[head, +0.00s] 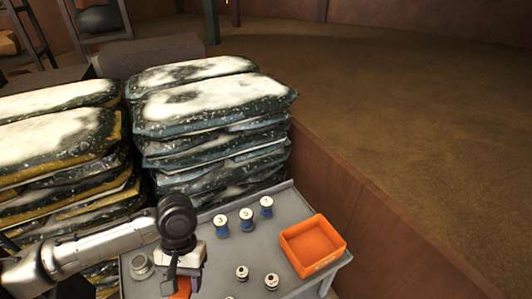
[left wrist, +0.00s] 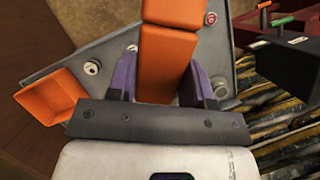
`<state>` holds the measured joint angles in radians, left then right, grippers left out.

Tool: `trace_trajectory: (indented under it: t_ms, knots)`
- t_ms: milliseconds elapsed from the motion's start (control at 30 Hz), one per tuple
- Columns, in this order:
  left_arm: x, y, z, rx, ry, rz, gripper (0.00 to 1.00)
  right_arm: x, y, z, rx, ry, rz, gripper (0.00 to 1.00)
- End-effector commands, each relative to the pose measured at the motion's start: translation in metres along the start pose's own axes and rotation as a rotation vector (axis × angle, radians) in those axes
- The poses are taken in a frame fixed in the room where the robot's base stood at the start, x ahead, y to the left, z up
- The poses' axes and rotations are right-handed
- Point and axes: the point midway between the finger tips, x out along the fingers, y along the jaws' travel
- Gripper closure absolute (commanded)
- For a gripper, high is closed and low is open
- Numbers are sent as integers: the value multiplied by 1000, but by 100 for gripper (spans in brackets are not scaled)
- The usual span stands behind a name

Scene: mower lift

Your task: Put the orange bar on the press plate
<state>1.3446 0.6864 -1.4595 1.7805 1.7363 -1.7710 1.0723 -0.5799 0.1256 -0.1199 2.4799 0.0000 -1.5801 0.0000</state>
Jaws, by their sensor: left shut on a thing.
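The orange bar (left wrist: 165,58) is between the two purple fingers of my left gripper (left wrist: 160,82) in the left wrist view. The gripper is shut on the bar, which extends past the fingertips. In the head view my left gripper (head: 183,272) is over the front left of the grey table, and a bit of orange shows below it. A round grey metal piece (head: 141,267) sits on the table just left of the gripper. I cannot tell whether it is the press plate. My right gripper is in neither view.
The grey table (head: 225,262) holds an orange tray (head: 314,246) at its right end, three blue numbered spools (head: 246,220) along the back and several small metal pieces (head: 272,281) in front. Stacked sacks (head: 213,125) rise behind it. A brown wall (head: 375,220) runs along the right.

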Motion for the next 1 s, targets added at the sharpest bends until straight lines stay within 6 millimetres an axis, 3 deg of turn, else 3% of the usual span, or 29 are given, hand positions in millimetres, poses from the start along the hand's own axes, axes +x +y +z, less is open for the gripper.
trace_trajectory:
  t_ms: [133, 267, 467, 800, 1000]
  knots:
    - [-45, -22, -4, -42, 8, 20, 98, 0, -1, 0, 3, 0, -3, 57]
    - [-82, -24, -1, -44, 7, 21, 98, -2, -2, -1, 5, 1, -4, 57]
    - [-112, -23, 23, -41, -2, 21, 98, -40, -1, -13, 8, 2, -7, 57]
    - [-182, -21, 71, -40, -2, 22, 98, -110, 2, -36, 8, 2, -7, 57]
    - [-213, -21, 94, -41, -2, 22, 98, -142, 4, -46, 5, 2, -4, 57]
